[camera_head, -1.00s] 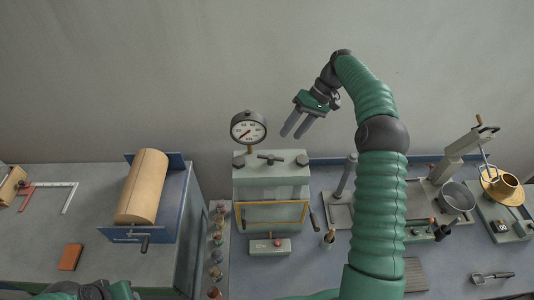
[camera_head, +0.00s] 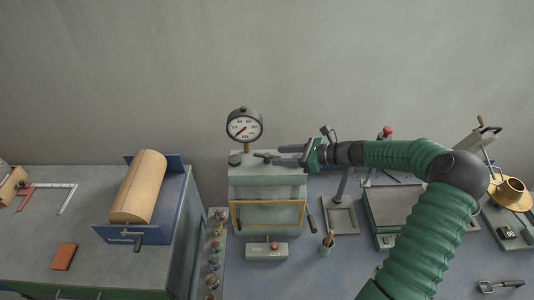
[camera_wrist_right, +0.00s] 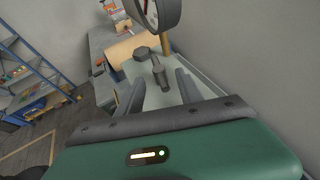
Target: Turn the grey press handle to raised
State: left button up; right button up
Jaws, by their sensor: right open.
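The grey press (camera_head: 266,190) is a box with a round dial on top and a yellow-framed front. A dark bar handle (camera_head: 264,155) lies across its top, partly covered by my gripper. My right gripper (camera_head: 283,155) reaches in from the right at the height of this handle, open. In the right wrist view, the bar handle (camera_wrist_right: 155,68) runs between the two open fingers (camera_wrist_right: 161,88); I cannot tell whether they touch it. My left gripper is out of view.
The dial gauge (camera_head: 244,126) stands close behind the handle. A roller unit (camera_head: 138,187) is on the left, with small bottles (camera_head: 214,265) between. A small red-button box (camera_head: 267,251) sits in front. Pans and fixtures crowd the right, partly behind my arm.

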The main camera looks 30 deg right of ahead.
aim_at(267, 155)
jog(key=p+x, duration=0.1)
jog(key=x, duration=0.5)
jog(key=shift+d, duration=0.1)
jog(key=shift+w+a, duration=0.2)
jog(key=shift+a, duration=0.05)
jog(key=shift+s, duration=0.15)
jog(key=shift+c, duration=0.7)
jog(key=shift+d, duration=0.2)
grip_shut()
